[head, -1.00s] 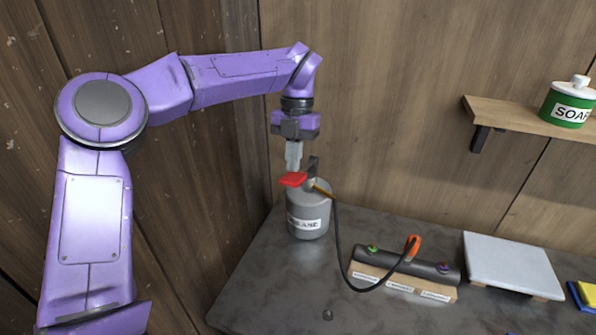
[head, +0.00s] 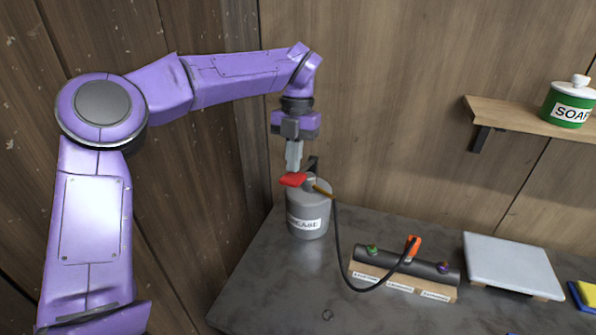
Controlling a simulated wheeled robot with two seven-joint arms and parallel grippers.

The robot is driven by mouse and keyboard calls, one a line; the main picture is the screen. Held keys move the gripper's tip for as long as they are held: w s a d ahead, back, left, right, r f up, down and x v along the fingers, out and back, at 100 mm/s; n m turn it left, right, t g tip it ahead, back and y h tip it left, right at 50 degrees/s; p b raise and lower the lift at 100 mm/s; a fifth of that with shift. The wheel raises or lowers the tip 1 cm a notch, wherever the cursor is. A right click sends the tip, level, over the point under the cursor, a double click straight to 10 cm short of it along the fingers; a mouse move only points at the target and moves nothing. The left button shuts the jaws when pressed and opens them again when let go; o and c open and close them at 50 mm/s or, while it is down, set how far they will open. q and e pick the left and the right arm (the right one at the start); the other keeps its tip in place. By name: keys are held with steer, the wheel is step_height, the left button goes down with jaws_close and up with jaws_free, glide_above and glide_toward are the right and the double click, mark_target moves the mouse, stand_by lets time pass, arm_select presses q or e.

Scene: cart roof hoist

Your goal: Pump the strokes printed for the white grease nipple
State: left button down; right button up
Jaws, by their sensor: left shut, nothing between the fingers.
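A grey grease can (head: 307,222) with a white label stands on the bench at the back left. Its red lever pad (head: 293,179) sits above the can's lid. My left gripper (head: 293,168) is shut and empty, pointing down with its fingertips right at the red pad. A black hose (head: 340,255) runs from the can's brass spout to an orange-red coupler (head: 412,246) on a dark pipe (head: 385,259). A green nipple (head: 372,250) and a purple nipple (head: 443,267) show on the pipe. The coupler hides any nipple under it. Labels on the wooden base (head: 400,287) are too small to read. My right gripper is out of view.
A pale grey slab (head: 512,264) lies right of the pipe, with blue and yellow items (head: 585,294) at the right edge. A wall shelf (head: 530,118) holds a green soap pot (head: 568,104). The bench front left is mostly clear.

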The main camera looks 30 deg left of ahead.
arm_select(q)
step_height(320, 180, down, 8)
steer(key=b, duration=0.6)
step_height(320, 180, up, 8)
steer(key=p, duration=0.8)
steer(key=shift+r, duration=0.25)
steer(key=shift+f, duration=0.2)
step_height(320, 180, down, 8)
steer(key=b, duration=0.6)
step_height(320, 180, up, 8)
steer(key=p, duration=0.7)
steer(key=shift+p, duration=0.4)
steer(key=shift+r, duration=0.1)
